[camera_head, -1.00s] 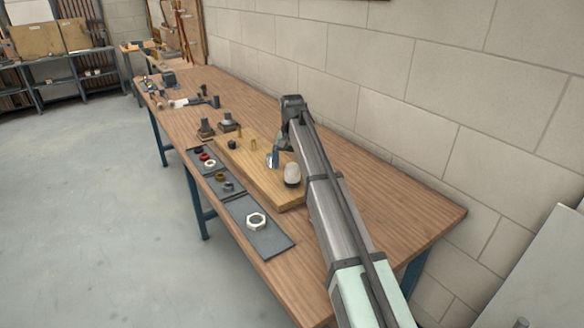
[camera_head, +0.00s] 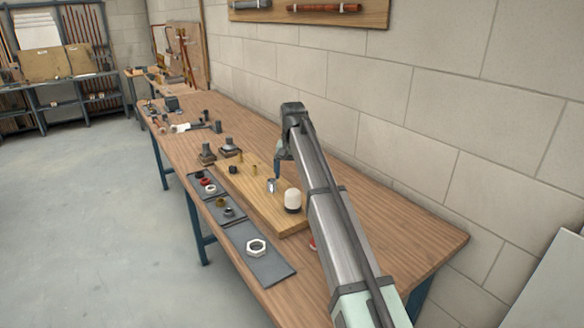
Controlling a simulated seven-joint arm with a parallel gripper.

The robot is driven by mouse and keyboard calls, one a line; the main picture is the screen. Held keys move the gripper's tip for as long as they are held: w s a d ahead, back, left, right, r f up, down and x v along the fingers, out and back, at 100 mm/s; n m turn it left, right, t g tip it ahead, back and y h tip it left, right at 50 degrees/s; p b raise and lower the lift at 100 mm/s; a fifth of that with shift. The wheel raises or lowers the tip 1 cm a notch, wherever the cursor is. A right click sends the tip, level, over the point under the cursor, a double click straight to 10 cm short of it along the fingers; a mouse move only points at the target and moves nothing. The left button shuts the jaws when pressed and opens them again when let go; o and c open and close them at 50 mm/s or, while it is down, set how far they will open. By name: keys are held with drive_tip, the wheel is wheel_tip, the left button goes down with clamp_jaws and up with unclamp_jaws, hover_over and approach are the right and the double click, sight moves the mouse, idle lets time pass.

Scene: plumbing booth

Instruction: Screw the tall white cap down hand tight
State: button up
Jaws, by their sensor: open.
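The tall white cap (camera_head: 292,197) is a rounded white piece standing upright above a dark base on the wooden board (camera_head: 265,212). Whether it sits on threads, and how far down, is too small to tell. My gripper (camera_head: 277,173) hangs at the end of my arm, behind and a little left of the cap, apart from it. It is open and shows no held object, though its fingers are small and partly hidden by my arm. A shiny metal fitting (camera_head: 271,187) stands on the board just below the gripper in the picture; whether they touch is unclear.
Brass stubs (camera_head: 254,170) and a dark cap (camera_head: 233,170) stand on the board. Dark mats left of it hold rings, fittings and a large white nut (camera_head: 256,247). A red piece (camera_head: 312,243) shows beside my arm. The wall runs behind the bench (camera_head: 400,222).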

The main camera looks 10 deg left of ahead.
sight(292, 191)
drive_tip(key=shift+w+a+r, duration=0.1)
drive_tip(key=shift+w+r, duration=0.05)
drive_tip(key=shift+r, duration=0.45)
drive_tip(key=shift+w+a+r, duration=0.1)
drive_tip(key=shift+w+r, duration=0.05)
drive_tip(key=shift+r, duration=0.4)
drive_tip(key=f+m, duration=0.4)
drive_tip(key=m, duration=0.2)
drive_tip(key=f+m, duration=0.4)
drive_tip(key=m, duration=0.2)
drive_tip(key=f+m, duration=0.4)
drive_tip(key=m, duration=0.2)
drive_tip(key=shift+s+d, duration=0.15)
drive_tip(key=shift+s, duration=0.1)
drive_tip(key=shift+c, duration=0.3)
drive_tip(key=c, duration=1)
drive_tip(key=m, duration=0.4)
drive_tip(key=shift+w+f+m, duration=0.1)
drive_tip(key=shift+m, duration=0.3)
drive_tip(key=shift+c, duration=0.2)
drive_tip(key=m, duration=0.4)
drive_tip(key=shift+f, duration=0.1)
